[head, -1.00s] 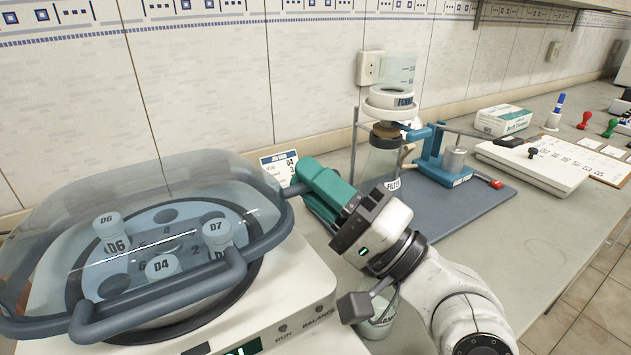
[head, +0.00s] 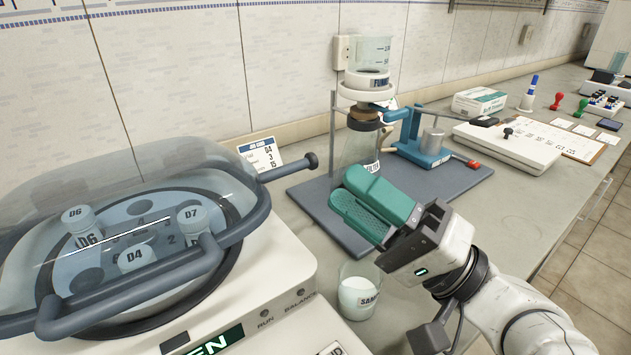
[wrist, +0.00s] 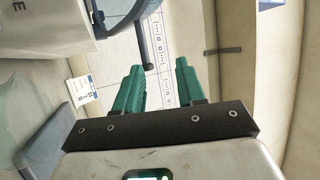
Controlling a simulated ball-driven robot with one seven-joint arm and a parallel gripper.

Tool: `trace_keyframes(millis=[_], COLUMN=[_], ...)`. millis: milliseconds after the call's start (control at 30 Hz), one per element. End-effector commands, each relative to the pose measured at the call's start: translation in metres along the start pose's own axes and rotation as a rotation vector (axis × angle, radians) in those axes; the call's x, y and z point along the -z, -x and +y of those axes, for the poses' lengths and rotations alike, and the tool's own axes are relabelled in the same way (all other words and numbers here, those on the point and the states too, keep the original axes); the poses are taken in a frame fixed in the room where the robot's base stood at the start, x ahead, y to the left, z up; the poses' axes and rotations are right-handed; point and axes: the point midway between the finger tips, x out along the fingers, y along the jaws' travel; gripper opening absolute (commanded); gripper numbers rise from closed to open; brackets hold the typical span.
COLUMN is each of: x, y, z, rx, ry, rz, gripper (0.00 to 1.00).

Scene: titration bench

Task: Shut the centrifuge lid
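The centrifuge lid (head: 155,172) is a clear dome with a thick blue-grey rim, at the left in the head view. It is over the rotor bowl (head: 62,292); I cannot tell whether its rim is fully seated. A knobbed bar (head: 290,172) sticks out from its right side; it also shows in the wrist view (wrist: 147,55). The display (head: 215,343) is partly cut off, ending in "EN". My gripper (head: 352,195) has green fingers, open and empty, right of the knob and apart from it. The wrist view shows a gap between the fingers (wrist: 158,68).
Vials D6 (head: 82,228), D4 (head: 137,259) and D7 (head: 193,222) stand in the rotor. A sample beaker (head: 358,290) stands below my gripper. The funnel and filter stand (head: 366,88) is close behind it, on a grey mat (head: 300,193). A job card (head: 262,154) stands behind the centrifuge.

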Motion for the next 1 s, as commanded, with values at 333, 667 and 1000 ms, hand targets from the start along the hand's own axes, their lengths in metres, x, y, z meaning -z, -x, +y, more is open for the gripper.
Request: trace_keyframes(millis=[333, 667, 1000], x=[0.005, 0.005, 0.004], y=[0.049, 0.054, 0.048], z=[-0.022, -0.026, -0.030], rx=[-0.001, 0.000, -0.002], ry=[0.001, 0.000, 0.003], rz=[0.001, -0.001, -0.018], gripper=[0.39, 0.39, 0.12])
